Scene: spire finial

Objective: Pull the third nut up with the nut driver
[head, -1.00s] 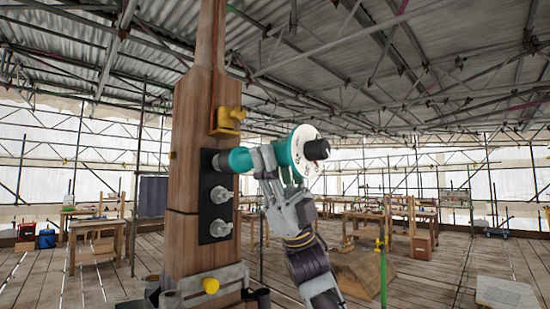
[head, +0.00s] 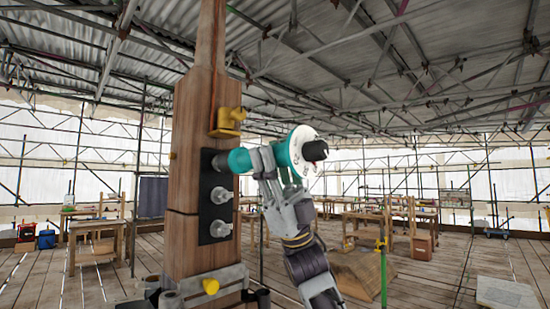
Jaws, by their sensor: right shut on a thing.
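The nut driver (head: 299,146), teal with a white disc and a black end, is held level by my right gripper (head: 268,158), which is shut on its body. The driver's teal nose (head: 239,161) points left at the top of a black plate (head: 206,160) on the wooden spire post (head: 186,130). The nose covers the top nut position, so whether it is seated on the nut cannot be told. Two nuts show below on the plate: the middle nut (head: 221,195) and the bottom nut (head: 220,229). My left gripper is not in view.
A yellow fitting (head: 229,119) sits on the post just above the driver nose. A metal collar with a yellow knob (head: 211,286) is around the post low down. Workbenches (head: 98,238) stand well back on the plank floor. Open air surrounds my right arm.

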